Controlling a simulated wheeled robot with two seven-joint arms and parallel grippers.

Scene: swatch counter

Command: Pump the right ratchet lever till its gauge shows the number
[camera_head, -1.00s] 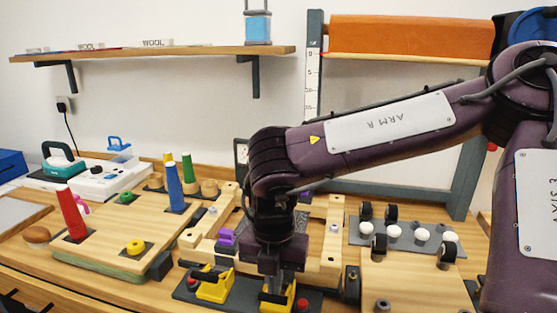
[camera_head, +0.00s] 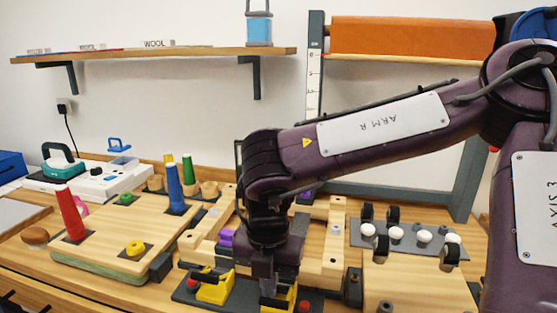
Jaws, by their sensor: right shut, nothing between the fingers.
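Two yellow ratchet units sit on a dark base plate (camera_head: 190,293) at the front of the table. The left unit (camera_head: 214,287) shows a black lever lying across its top. The right unit (camera_head: 290,299) is largely covered by my right gripper (camera_head: 275,297), which points down over it, shut and empty. The right lever is hidden behind the gripper, so its angle and any contact cannot be told. No readable gauge number shows. My left gripper is not in view.
A wooden board with a red peg (camera_head: 70,212) and a blue peg (camera_head: 174,187) stands to the left. A grey strip with white knobs (camera_head: 423,234) and black rollers lies to the right. A wooden frame (camera_head: 337,240) is close behind my gripper.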

